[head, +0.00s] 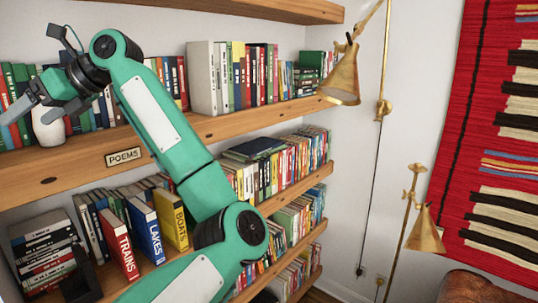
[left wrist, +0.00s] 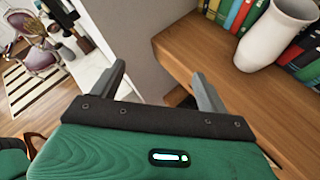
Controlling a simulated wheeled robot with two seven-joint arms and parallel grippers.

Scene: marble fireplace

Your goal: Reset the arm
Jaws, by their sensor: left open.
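My left gripper (head: 30,108) is at the upper left of the head view, at the end of my raised green arm, in front of the upper shelf. Its two grey fingers stand apart with nothing between them. In the left wrist view the open gripper (left wrist: 162,82) is beside the shelf edge. A white vase (head: 48,128) stands upright on the shelf, partly hidden by the gripper. The vase (left wrist: 274,36) also shows in the left wrist view, to the right of the fingers and apart from them. My right gripper is not in view.
Wooden shelves (head: 225,126) hold rows of books, with a "POEMS" label (head: 124,157) on one edge. Larger books (head: 118,245) stand on the shelf below, partly behind my arm. Brass lamps (head: 342,78) are on the right, near a red woven hanging (head: 480,120).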

